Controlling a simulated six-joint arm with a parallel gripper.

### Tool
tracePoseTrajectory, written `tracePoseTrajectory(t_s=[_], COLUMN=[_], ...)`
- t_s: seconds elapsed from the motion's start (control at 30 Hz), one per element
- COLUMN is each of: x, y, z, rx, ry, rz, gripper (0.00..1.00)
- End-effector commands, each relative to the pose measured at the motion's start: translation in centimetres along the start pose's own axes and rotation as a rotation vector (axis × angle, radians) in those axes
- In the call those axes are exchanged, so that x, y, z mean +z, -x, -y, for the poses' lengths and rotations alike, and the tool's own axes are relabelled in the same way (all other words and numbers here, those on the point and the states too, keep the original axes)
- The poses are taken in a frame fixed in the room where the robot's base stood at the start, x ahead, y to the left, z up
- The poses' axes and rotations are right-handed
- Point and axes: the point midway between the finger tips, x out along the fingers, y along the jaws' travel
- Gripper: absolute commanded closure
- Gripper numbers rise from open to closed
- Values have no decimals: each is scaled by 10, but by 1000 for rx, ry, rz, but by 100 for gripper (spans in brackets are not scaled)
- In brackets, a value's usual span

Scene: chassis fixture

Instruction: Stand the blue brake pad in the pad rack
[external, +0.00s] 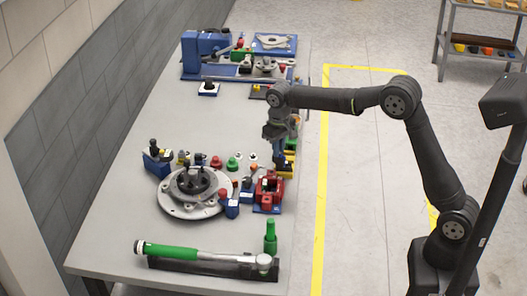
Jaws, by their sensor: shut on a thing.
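My gripper (277,140) points down over the right side of the table, behind the red caliper (269,190). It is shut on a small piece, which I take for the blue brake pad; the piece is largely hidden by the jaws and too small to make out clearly. A yellow and blue holder (286,163) stands just below and beside the gripper, near the table's right edge. I cannot tell for certain which fixture is the pad rack, nor whether the held piece touches anything.
A round brake disc with a dark hub (190,206) lies left of the caliper. A green-handled torque wrench (170,250) lies at the front, with a green bottle (270,237) beside it. A blue vise (205,50) stands at the back. The table's left side (130,190) is clear.

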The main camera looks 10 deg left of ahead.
Motion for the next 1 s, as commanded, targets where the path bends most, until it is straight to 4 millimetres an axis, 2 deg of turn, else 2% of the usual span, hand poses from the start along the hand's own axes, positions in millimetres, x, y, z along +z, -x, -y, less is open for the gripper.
tracePoseTrajectory(t_s=[0.4, 0.6, 1.0], x=[-25, -33, -35], y=[4, 6, -2], z=[-44, -60, -66], rx=[1, 2, 1], ry=[470, 638, 711], rz=[-1, -1, 1], gripper=[100, 100, 100])
